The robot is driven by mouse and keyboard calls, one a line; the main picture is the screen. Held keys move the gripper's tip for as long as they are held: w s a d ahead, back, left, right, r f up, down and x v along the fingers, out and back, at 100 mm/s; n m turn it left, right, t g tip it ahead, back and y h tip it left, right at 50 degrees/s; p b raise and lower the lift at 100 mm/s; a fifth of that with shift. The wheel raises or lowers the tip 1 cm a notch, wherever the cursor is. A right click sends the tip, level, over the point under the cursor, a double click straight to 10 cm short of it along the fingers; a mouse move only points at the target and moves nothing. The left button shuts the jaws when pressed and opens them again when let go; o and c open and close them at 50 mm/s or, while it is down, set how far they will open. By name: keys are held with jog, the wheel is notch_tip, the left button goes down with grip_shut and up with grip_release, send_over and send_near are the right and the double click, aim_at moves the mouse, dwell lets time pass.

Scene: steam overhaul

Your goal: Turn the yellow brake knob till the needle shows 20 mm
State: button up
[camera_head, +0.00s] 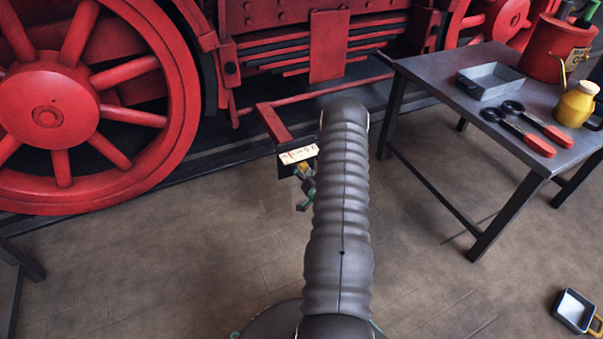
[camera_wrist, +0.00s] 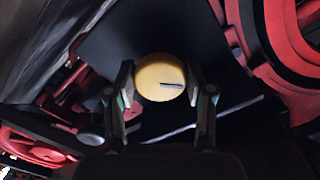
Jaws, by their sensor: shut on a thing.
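The yellow brake knob (camera_wrist: 160,77) fills the gap between the fingers of my gripper (camera_wrist: 161,98) in the wrist view. It is round, with a dark line on its face that runs from near the middle to the right. One finger touches it on each side, so my gripper is shut on it. In the head view a small white scale plate (camera_head: 298,154) on a dark panel stands left of my arm. My gripper (camera_head: 305,180) shows just below it, partly hidden by my arm. The needle and its reading are too small to tell.
A red locomotive wheel (camera_head: 50,110) stands at the left. A grey table (camera_head: 430,70) at the right carries a metal tray (camera_head: 490,80), red-handled tools (camera_head: 524,132), a yellow jar (camera_head: 574,105) and a red bucket (camera_head: 556,50). A small tray (camera_head: 574,311) lies on the floor.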

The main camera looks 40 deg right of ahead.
jog(key=m+b, duration=0.2)
jog(key=m, duration=0.2)
jog(key=shift+m, duration=0.3)
jog(key=m+b, duration=0.1)
jog(key=m, duration=0.3)
jog(key=shift+w+r, duration=0.1)
jog(key=shift+m, duration=0.3)
jog(key=o, duration=1.2)
jog(key=shift+c, duration=0.2)
